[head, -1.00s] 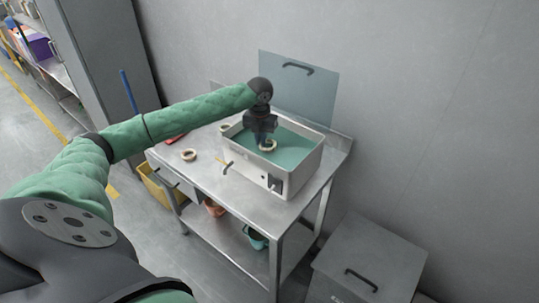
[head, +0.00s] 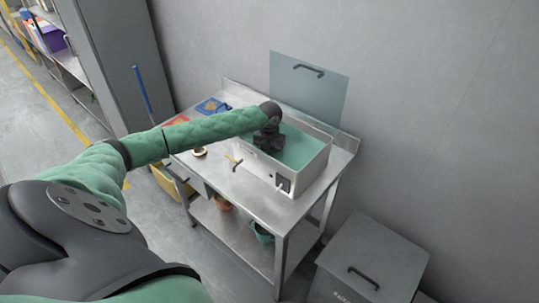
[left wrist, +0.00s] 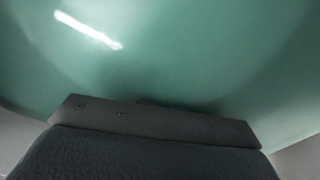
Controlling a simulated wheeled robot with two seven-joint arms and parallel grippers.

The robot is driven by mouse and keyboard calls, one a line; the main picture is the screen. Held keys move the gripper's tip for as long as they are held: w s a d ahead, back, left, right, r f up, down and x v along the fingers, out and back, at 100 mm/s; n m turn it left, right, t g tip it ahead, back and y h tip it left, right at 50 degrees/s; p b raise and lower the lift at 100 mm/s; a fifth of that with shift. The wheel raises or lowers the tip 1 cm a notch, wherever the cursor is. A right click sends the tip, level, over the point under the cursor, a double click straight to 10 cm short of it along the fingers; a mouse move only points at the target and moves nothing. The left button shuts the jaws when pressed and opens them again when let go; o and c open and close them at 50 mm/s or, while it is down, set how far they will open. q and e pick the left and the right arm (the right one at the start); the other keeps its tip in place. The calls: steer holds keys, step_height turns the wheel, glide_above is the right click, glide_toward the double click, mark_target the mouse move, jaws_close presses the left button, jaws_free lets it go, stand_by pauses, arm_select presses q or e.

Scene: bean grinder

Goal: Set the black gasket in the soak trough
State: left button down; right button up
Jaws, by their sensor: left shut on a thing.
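My left gripper (head: 267,146) reaches down into the soak trough (head: 312,180), a pale box with green liquid (head: 300,147). The gripper is shut on a ring at its tips. The ring is hidden now behind the gripper; a second ago it looked pale, and I cannot make out a black gasket. In the left wrist view the green liquid (left wrist: 160,60) fills the picture close up, above the dark gripper body (left wrist: 150,125). My right gripper is not in view.
A pale ring (head: 199,152) lies on the steel table (head: 270,205), left of the trough. A blue tray (head: 212,106) is at the back left. A blue-grey panel (head: 308,90) stands behind the trough. A grey bin (head: 370,255) stands right of the table.

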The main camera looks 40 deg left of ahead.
arm_select(q)
steer(key=c, duration=1.6)
jaws_free()
steer(key=shift+o, duration=0.2)
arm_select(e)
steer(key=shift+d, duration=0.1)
